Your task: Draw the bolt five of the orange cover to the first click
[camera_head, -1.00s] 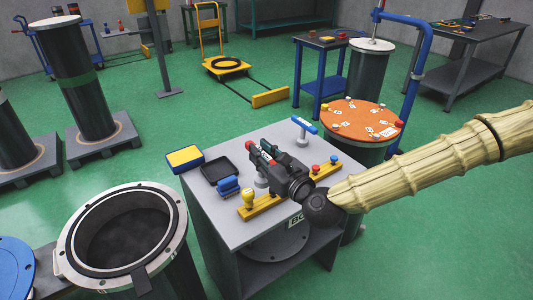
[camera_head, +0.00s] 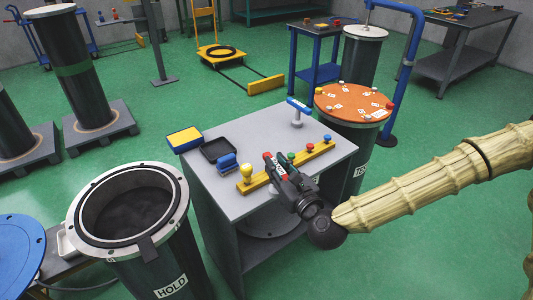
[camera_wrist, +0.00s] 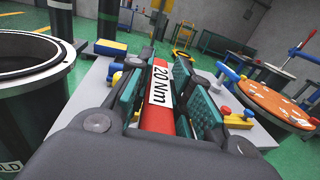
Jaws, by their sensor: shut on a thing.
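The orange cover (camera_head: 350,108) lies on a dark cylinder at the right of the head view, with small coloured bolt heads around its rim and white labels on top. The label numbers are too small to read. The cover also shows at the right of the wrist view (camera_wrist: 262,98). My gripper (camera_head: 276,166) is shut on a red tool (camera_wrist: 156,118) marked "20 Nm". It holds the tool over the grey table, in front of the yellow rack (camera_head: 259,181) and apart from the cover. The tool's far end is not clear.
The grey table (camera_head: 225,200) carries a black tray (camera_head: 218,149), a yellow-topped box (camera_head: 184,139) and a blue T-handled tool (camera_head: 298,107). An open flanged cylinder (camera_head: 170,250) stands front left. A blue post (camera_head: 401,85) rises behind the cover.

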